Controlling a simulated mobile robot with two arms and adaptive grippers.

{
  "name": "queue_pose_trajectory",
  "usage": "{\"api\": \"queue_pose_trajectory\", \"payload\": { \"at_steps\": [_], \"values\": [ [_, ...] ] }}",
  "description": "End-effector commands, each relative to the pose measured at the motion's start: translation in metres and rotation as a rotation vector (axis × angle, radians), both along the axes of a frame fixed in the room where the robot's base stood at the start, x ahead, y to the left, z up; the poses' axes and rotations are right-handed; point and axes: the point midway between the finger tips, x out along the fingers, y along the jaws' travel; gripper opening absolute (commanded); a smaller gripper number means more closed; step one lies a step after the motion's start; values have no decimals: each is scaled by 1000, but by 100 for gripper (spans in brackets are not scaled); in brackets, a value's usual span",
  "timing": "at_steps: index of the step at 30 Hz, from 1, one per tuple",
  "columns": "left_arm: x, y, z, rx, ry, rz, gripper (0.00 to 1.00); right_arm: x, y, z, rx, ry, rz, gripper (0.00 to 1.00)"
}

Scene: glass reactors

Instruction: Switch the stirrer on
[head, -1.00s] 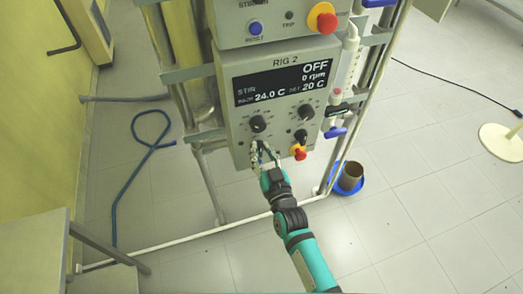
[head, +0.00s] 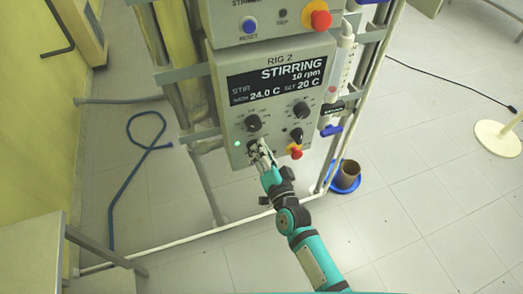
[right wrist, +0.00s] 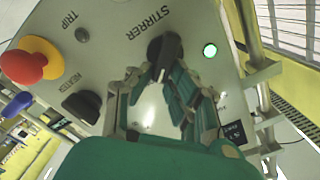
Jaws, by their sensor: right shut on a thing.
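The Rig 2 control box (head: 315,130) stands on the frame, and its display (head: 277,82) reads STIRRING, 10 rpm. A green lamp (head: 237,143) is lit on its lower left; it also glows in the right wrist view (right wrist: 210,50). The black stirrer knob (right wrist: 166,48), under the upside-down word STIRRER in the right wrist view, is turned at a slant. My right gripper (head: 259,151) is at this knob, its fingertips (right wrist: 163,75) shut on the knob's grip. The fingers partly hide the knob in the head view. My left gripper is not in view.
Beside the stirrer knob is a black heater knob (right wrist: 80,104) and a red-and-yellow button (right wrist: 30,60). A second box (head: 270,22) is overhead. A brown pot (head: 348,174) in a blue dish stands on the floor at right.

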Motion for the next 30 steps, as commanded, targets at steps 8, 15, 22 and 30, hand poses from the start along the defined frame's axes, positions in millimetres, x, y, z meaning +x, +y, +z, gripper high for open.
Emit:
{"api": "queue_pose_trajectory", "payload": {
  "at_steps": [8, 15, 22, 30],
  "values": [
    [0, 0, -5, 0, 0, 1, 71, 0, -2, -4, 136, 45, -1, 0],
    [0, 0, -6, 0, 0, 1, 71, 0, -2, -4, 184, 61, -1, 0],
    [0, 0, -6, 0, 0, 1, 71, 0, -2, -4, 195, 64, -1, 0],
    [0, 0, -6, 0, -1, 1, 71, 0, -2, -4, 193, 65, -1, 25]
  ]
}}
